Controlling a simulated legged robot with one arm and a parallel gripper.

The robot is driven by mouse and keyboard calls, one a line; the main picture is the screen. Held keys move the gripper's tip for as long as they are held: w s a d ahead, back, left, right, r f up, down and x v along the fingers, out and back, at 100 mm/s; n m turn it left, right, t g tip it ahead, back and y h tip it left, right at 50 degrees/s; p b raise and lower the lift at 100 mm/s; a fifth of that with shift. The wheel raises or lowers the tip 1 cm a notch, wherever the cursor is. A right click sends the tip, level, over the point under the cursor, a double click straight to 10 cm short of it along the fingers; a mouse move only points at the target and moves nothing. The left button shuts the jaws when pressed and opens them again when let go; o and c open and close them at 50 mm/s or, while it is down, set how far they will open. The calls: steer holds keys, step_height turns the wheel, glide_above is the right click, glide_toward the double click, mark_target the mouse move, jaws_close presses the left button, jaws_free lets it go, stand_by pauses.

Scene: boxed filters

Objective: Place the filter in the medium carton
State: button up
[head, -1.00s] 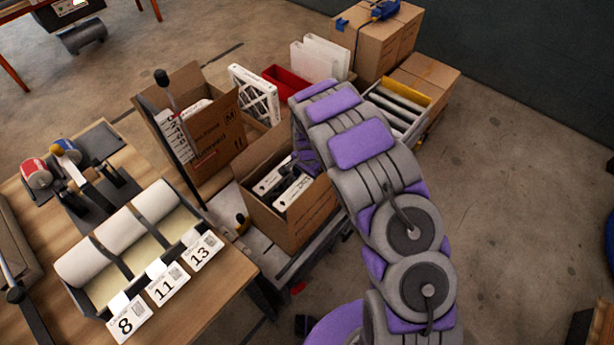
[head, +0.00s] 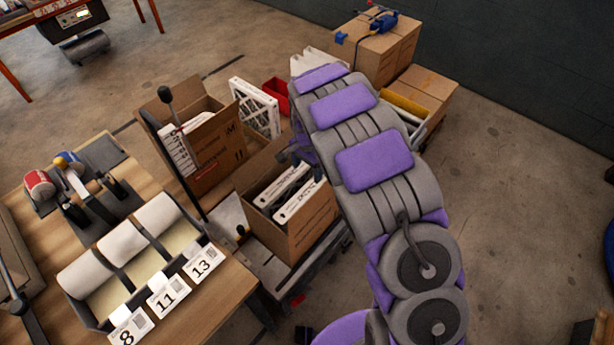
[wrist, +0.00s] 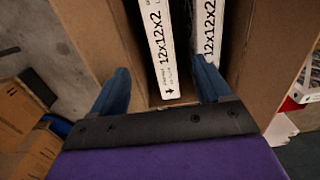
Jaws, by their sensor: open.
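Two white filters, the left one (head: 283,184) and the right one (head: 299,201), stand on edge in the near open carton (head: 312,226). In the wrist view both filters (wrist: 160,45) (wrist: 207,30) read "12x12x2". The carton behind to the left (head: 222,157) has a small mark that looks like an "M" and holds several white filters (head: 178,150). My gripper (head: 290,150) is at the near carton's back edge in the head view, partly hidden by my arm. In the wrist view its fingers (wrist: 163,72) are spread and empty, above the filters.
A wooden table (head: 225,290) with paper rolls (head: 130,240) is at left. Closed cardboard boxes (head: 378,50) are at the back right.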

steer(key=s+d+r+n, duration=0.2)
steer(key=s+d+r, duration=1.1)
steer(key=s+r, duration=0.3)
steer(key=s+d+r+n+g, duration=0.1)
steer(key=s+r+n, duration=0.1)
steer(key=s, duration=1)
steer(key=s+d+r+n, duration=0.2)
steer(key=s+r+n, duration=0.1)
steer(key=s, duration=0.9)
steer(key=shift+d+r+n+g, duration=0.2)
steer(key=shift+n+g, duration=0.1)
steer(key=shift+g, duration=0.1)
steer(key=shift+w+f, duration=0.1)
steer(key=shift+f, duration=0.05)
steer(key=shift+f, duration=0.1)
